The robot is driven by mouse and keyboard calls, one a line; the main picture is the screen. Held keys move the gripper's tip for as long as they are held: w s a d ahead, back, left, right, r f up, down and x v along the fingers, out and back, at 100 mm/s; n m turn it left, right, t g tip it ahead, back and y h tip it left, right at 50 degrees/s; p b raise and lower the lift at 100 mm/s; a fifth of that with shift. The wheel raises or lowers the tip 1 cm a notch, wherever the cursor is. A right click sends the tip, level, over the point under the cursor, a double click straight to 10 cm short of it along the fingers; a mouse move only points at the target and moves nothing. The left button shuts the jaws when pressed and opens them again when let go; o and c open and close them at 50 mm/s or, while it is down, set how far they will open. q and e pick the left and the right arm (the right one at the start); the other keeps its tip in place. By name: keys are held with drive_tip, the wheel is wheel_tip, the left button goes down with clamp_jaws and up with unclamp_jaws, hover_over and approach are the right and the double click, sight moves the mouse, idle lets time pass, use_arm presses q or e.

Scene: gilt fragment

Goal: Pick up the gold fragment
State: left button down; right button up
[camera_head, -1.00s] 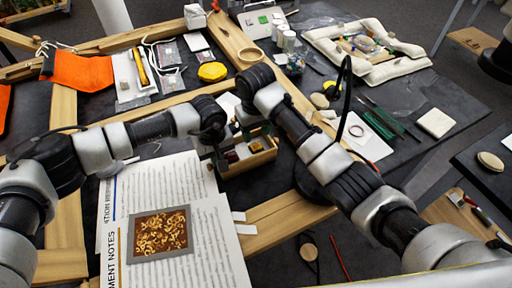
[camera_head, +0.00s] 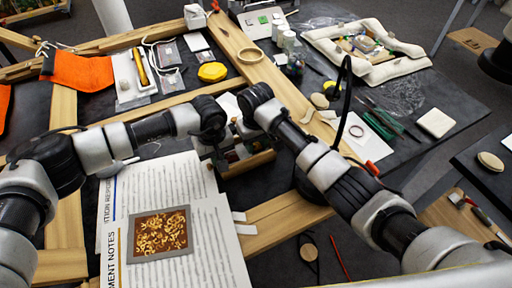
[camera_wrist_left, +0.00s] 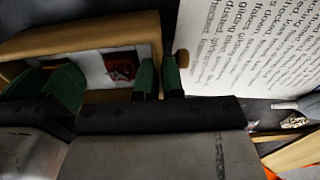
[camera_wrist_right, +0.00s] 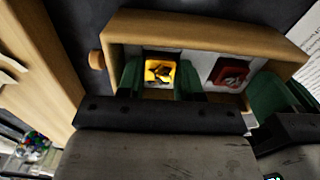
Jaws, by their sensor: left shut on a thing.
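The gold fragment (camera_wrist_right: 160,72) shows in the right wrist view as a bright gold, dark-marked piece in one end of a small wooden box (camera_wrist_right: 205,32). My right gripper (camera_wrist_right: 159,84) is open, its green fingers on either side of the fragment, with a gap visible. I cannot tell whether they touch it. My left gripper (camera_wrist_left: 159,78) is shut on the box's end wall, beside a round wooden knob (camera_wrist_left: 181,58). In the head view the box (camera_head: 250,164) sits below both grippers, and the fragment is hidden there.
A dark red piece (camera_wrist_right: 230,74) lies on white in the box beside the gold one. Printed sheets (camera_head: 205,235) with a picture (camera_head: 160,234) lie in front. Wooden frame bars (camera_head: 285,222) cross the dark table around the box.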

sight(256, 144)
wheel_tip(256, 144, up, 10)
drive_tip(key=shift+r, duration=0.1)
idle(0.4)
use_arm(q)
drive_tip(key=c, duration=1.2)
unclamp_jaws()
drive_tip(key=shift+o, duration=0.2)
wheel_tip(256, 144, up, 12)
